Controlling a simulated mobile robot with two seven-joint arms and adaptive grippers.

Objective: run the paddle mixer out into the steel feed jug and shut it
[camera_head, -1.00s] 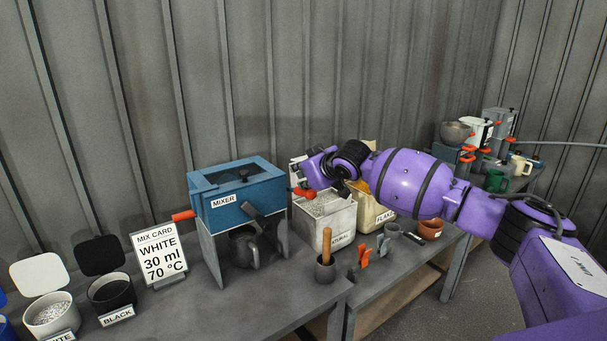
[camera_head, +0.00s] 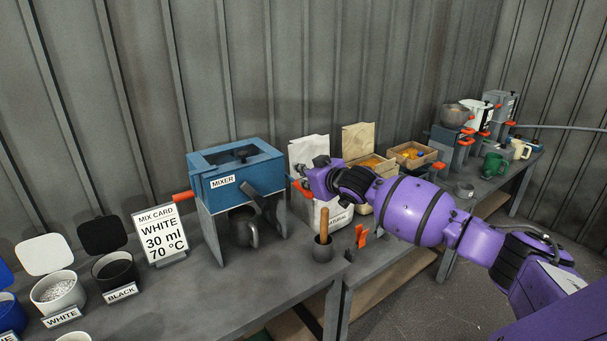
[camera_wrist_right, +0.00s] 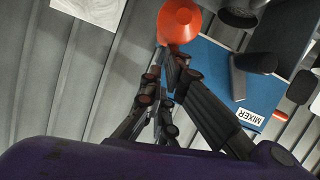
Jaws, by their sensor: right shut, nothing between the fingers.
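The blue paddle mixer (camera_head: 238,170) stands on grey legs on the bench, with a red crank handle (camera_head: 183,196) on its left and a dark slanted part (camera_head: 263,202) at its front. The dark grey feed jug (camera_head: 243,231) stands beneath it, partly hidden; its contents cannot be seen. My right gripper (camera_head: 303,184) is at the mixer's right end, beside a small orange-red part. In the right wrist view its fingers (camera_wrist_right: 168,52) are shut and empty, close to an orange-red knob (camera_wrist_right: 179,20); whether they touch cannot be told. My left gripper is out of view.
A mix card (camera_head: 162,236) and open white (camera_head: 58,290) and black (camera_head: 114,269) tubs stand left. Wooden boxes (camera_head: 413,153) stand further right. Bench front below the mixer is clear.

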